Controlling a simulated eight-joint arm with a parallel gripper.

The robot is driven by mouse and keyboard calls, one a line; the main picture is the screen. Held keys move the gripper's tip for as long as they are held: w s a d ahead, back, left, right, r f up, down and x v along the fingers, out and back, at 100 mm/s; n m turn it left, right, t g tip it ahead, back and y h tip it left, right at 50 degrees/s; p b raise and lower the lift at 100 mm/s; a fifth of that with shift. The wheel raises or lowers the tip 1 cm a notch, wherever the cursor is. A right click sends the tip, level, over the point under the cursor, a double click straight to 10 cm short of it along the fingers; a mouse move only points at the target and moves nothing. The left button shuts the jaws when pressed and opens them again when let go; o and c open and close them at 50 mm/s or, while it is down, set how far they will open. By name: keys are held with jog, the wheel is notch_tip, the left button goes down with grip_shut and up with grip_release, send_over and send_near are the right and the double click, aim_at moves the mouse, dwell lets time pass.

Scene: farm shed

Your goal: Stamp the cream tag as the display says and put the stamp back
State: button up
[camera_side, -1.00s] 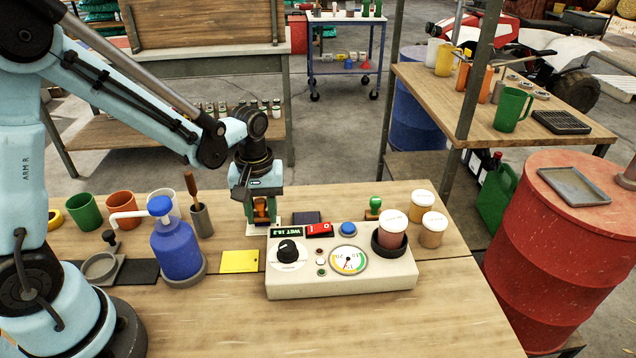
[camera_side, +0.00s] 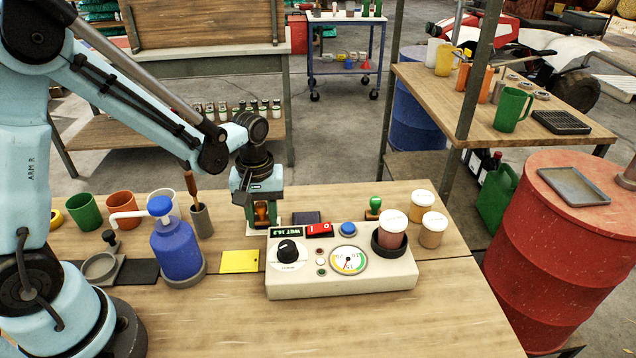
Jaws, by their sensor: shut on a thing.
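My gripper (camera_side: 262,210) points down behind the meter box and is shut on an orange-brown stamp (camera_side: 262,212). The stamp is upright over a pale cream tag (camera_side: 250,231), most of it hidden by the gripper and meter box. I cannot tell whether the stamp face touches the tag. The display (camera_side: 287,232) on the cream meter box (camera_side: 340,283) reads WET and a number that looks like 14.2. A green-handled stamp (camera_side: 375,204) stands behind the box to the right. A dark flat pad (camera_side: 306,217) lies between the stamps.
A yellow card (camera_side: 239,262) lies left of the box. A blue pump bottle (camera_side: 177,248), a grey holder (camera_side: 202,222) and several cups stand further left. Lidded jars (camera_side: 433,230) stand at right, one in the box's black ring. The front of the table is clear.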

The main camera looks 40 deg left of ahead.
aim_at(261, 204)
jog(key=shift+r, duration=0.1)
dwell(0.3)
jog(key=shift+r, duration=3.45)
jog(key=w+d+r, duration=0.3)
jog(key=w+d, duration=0.8)
jog(key=f, duration=0.5)
jog(key=shift+w+d+f, duration=0.15)
jog(key=shift+w+d, duration=0.15)
jog(key=shift+d, duration=0.05)
jog(key=shift+f, duration=2.35)
jog(key=shift+f, duration=0.15)
